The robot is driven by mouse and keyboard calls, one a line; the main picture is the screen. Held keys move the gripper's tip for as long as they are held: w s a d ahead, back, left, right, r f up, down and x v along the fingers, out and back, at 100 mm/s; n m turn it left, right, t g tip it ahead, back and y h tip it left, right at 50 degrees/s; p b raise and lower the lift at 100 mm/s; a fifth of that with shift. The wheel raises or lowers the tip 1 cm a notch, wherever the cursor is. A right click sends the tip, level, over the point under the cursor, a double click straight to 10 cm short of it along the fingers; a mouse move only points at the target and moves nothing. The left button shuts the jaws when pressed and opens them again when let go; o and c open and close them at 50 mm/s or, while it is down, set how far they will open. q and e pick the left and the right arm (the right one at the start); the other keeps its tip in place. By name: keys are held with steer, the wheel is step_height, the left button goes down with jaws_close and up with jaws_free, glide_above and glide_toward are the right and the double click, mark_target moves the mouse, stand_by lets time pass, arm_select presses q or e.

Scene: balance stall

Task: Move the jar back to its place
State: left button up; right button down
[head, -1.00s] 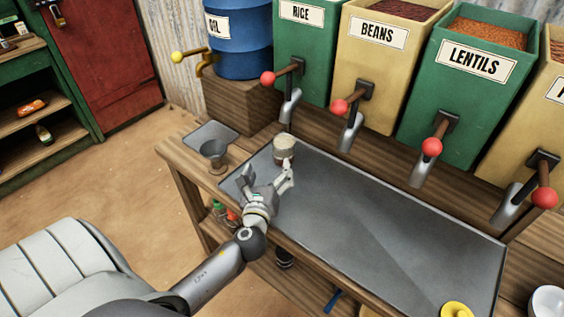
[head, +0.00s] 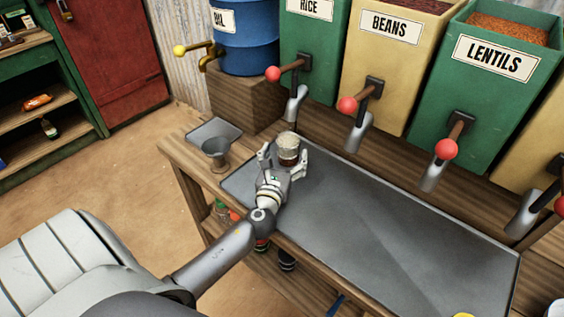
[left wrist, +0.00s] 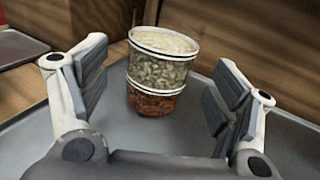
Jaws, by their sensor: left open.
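The jar (head: 288,149) is a clear cylinder with white rings, standing upright on the grey metal tray (head: 385,235) near its back left corner. In the left wrist view the jar (left wrist: 162,72) shows pale grains above a reddish-brown layer. My left gripper (head: 283,161) is open, its fingers on either side of the jar. In the left wrist view a gap shows between the jar and each finger pad of the gripper (left wrist: 158,95). My right gripper is not in view.
The tray's middle is bare.

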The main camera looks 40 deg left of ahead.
arm_select(q)
steer(key=shift+x, duration=2.1)
steer(key=c, duration=1.4)
